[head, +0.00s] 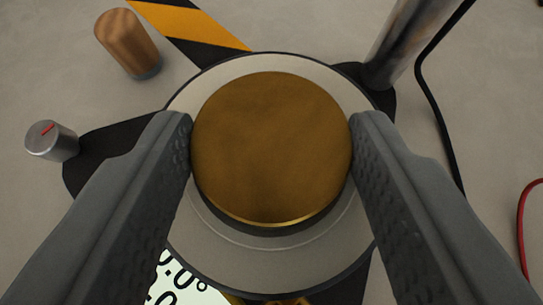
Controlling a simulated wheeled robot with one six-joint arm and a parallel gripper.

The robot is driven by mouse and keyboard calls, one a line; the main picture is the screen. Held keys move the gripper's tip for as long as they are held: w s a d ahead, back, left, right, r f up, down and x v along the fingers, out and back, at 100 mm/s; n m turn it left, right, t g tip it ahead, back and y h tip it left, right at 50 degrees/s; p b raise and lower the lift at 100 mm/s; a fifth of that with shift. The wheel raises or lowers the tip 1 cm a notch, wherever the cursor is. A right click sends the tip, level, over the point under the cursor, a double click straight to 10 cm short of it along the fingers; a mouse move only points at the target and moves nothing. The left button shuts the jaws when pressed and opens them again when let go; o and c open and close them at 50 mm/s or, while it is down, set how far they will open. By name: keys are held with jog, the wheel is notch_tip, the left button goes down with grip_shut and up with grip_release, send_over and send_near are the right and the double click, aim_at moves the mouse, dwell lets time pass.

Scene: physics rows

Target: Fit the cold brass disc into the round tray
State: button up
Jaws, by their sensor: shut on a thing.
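A brass disc (271,148) is held between the two fingers of my gripper (271,150), one finger against its left side and one against its right. The round tray (190,226) is pale with a dark rim and lies directly beneath the disc. The disc covers the tray's middle, a little toward its far side. A dark shadow or gap shows along the disc's near edge, and I cannot tell whether the disc touches the tray floor.
A metal post (404,40) rises at the back right beside a black cable (437,95). A red cable (522,225) is at the right edge.

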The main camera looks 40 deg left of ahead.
jog(key=shift+f, duration=0.15)
jog(key=o, duration=1.3)
jog(key=shift+c, duration=0.2)
jog(key=shift+r, duration=3.5)
jog(key=shift+s, duration=0.1)
